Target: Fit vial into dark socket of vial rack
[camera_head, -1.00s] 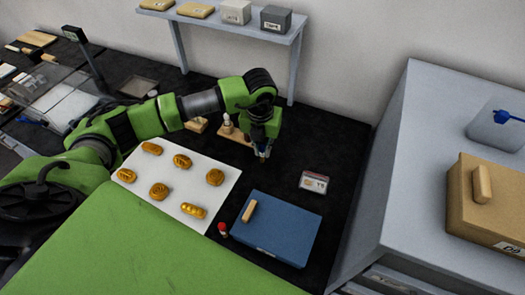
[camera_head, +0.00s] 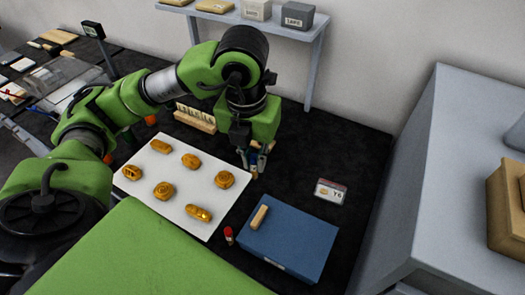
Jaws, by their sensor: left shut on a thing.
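My left gripper (camera_head: 254,165) points down just right of the white sheet's upper right edge. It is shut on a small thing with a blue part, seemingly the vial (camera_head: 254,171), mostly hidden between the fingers. A wooden rack (camera_head: 195,120) with several pale upright pieces stands behind the sheet, left of the gripper. Another wooden piece (camera_head: 269,146) shows partly behind the gripper; I cannot tell whether it is the vial rack, and no dark socket can be made out. A red-capped vial (camera_head: 229,236) stands left of the blue case. My right gripper is not in view.
Several golden pieces lie on the white sheet (camera_head: 151,188). The blue case (camera_head: 295,240) carries a wooden handle. A label card (camera_head: 331,191) lies on the dark top. A shelf (camera_head: 245,19) stands behind and a grey cabinet (camera_head: 440,170) at right. The dark surface behind the card is clear.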

